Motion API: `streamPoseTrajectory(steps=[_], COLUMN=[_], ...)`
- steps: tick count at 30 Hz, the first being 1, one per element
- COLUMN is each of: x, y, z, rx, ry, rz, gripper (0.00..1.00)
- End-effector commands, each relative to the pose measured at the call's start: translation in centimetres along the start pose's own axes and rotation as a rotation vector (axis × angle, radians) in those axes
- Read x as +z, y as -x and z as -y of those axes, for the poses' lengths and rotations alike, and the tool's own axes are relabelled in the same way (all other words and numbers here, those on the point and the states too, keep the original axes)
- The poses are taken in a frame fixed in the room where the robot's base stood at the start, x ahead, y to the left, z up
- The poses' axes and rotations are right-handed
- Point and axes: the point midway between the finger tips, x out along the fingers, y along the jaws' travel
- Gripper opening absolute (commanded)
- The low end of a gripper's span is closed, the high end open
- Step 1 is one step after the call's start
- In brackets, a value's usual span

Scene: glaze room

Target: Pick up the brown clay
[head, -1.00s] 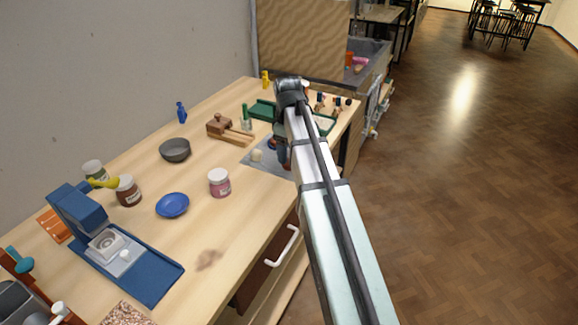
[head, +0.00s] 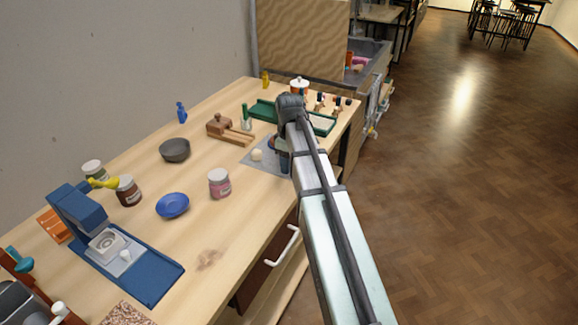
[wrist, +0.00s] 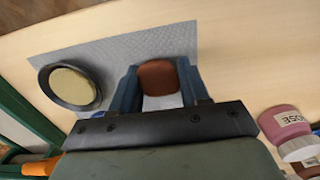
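The brown clay (wrist: 157,77) is a rounded reddish-brown lump in the wrist view. It sits between the two blue fingers of my gripper (wrist: 158,88), over the grey mat (wrist: 115,55). The fingers are spread, one on each side of the clay. Whether either finger touches it, I cannot tell. In the head view my gripper (head: 283,158) points down over the mat, beside a pale lump of clay (head: 257,155).
A dark round dish (wrist: 44,88) with a tan lump inside lies left of my gripper in the wrist view. A pink jar (head: 219,184) stands in front of the mat. A wooden tool (head: 228,130) and green tray (head: 322,124) lie behind.

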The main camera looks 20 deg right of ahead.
Motion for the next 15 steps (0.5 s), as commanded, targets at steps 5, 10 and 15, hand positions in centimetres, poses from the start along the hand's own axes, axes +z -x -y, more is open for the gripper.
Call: streamPoseTrajectory(steps=[5, 10, 15], x=[0.0, 0.0, 0.0], y=[0.01, 0.02, 0.03], z=[0.0, 0.0, 0.0], rx=[0.0, 0.0, 0.0], ry=[0.0, 0.0, 0.0], rz=[0.0, 0.0, 0.0], gripper=[0.28, 0.11, 0.09])
